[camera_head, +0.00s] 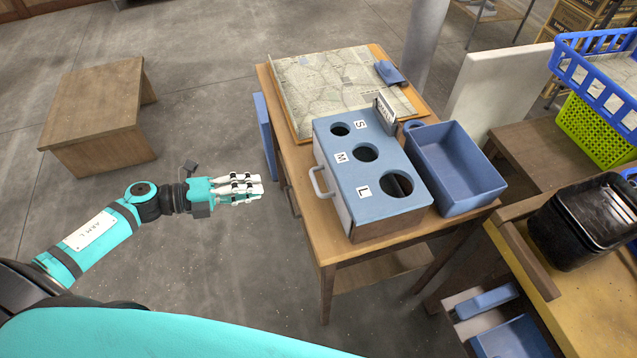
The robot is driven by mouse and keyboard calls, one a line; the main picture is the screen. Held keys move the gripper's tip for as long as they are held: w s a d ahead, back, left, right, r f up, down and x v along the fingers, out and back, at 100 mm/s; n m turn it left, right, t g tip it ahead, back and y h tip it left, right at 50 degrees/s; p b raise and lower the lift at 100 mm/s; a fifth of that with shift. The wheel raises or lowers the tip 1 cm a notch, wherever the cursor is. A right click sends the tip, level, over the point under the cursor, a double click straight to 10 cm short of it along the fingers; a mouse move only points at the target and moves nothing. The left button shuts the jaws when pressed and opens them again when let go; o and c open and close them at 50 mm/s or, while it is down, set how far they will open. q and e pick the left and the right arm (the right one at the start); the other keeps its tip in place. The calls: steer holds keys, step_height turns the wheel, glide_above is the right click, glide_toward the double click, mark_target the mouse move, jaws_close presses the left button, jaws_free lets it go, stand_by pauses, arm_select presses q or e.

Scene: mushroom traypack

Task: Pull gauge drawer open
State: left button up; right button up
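The gauge box (385,190) has a blue top with three round holes marked S, M and L, and stands on a wooden table. Its pale left face (330,185) carries a grey handle (318,182) and sits flush against the box, with no gap showing. My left gripper (256,188) is left of the table, its white fingers pointing right toward the handle. It is apart from the handle and holds nothing visible. I cannot tell how far its fingers are spread. My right gripper is not in view.
A blue bin (455,170) stands right of the box, and a tray with a patterned surface (330,85) lies behind it. The wooden table (315,242) has a dark handle on its left side. A low wooden stool (95,105) stands far left. Clear floor lies between.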

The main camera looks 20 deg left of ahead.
mark_target(314, 181)
arm_select(q)
steer(key=p+x, duration=0.1)
steer(key=x, duration=1.4)
steer(key=shift+f+p, duration=0.1)
steer(key=shift+p, duration=0.25)
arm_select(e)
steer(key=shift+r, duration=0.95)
arm_select(q)
steer(key=shift+c, duration=0.3)
jaws_close()
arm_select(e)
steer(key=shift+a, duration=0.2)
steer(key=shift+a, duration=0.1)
